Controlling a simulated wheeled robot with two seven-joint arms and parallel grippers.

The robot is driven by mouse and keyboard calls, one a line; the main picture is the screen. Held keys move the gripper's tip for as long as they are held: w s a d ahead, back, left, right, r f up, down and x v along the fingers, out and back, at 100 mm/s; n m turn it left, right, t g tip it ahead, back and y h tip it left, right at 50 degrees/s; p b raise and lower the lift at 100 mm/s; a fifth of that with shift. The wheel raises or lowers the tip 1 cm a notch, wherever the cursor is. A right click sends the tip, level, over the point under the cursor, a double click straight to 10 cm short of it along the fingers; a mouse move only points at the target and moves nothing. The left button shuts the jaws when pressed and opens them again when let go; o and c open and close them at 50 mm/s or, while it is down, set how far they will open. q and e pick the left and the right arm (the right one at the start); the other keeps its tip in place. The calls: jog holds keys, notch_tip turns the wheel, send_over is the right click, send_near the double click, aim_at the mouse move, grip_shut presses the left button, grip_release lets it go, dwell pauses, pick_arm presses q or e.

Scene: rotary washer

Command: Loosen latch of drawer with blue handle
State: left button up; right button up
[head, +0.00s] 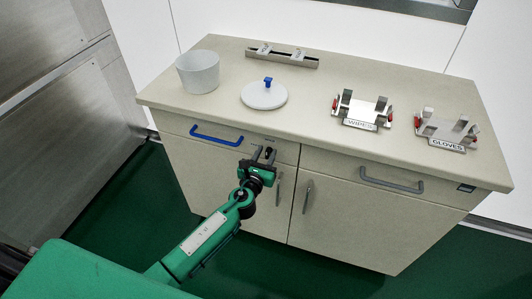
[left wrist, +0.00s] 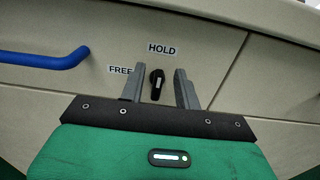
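The drawer with the blue handle (head: 216,135) is shut at the cabinet's left; the handle also shows in the left wrist view (left wrist: 45,60). The latch (left wrist: 156,86) is a small black knob on the drawer front, right of the handle. Its narrow end points up toward the HOLD label (left wrist: 162,48); the FREE label (left wrist: 120,70) is up and left of it. My left gripper (head: 264,154) is at the drawer front, open, with its two fingers on either side of the knob, apparently with gaps. My right gripper is not in view.
On the countertop (head: 320,95) stand a white bin (head: 198,72), a white round lid (head: 264,96) with a blue knob, a metal rail (head: 282,56), and WIPES (head: 360,110) and GLOVES (head: 446,130) holders. A grey-handled drawer (head: 391,180) is on the right. Green floor lies in front.

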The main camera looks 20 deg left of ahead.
pick_arm(q)
jog(key=shift+w, duration=0.3)
grip_shut()
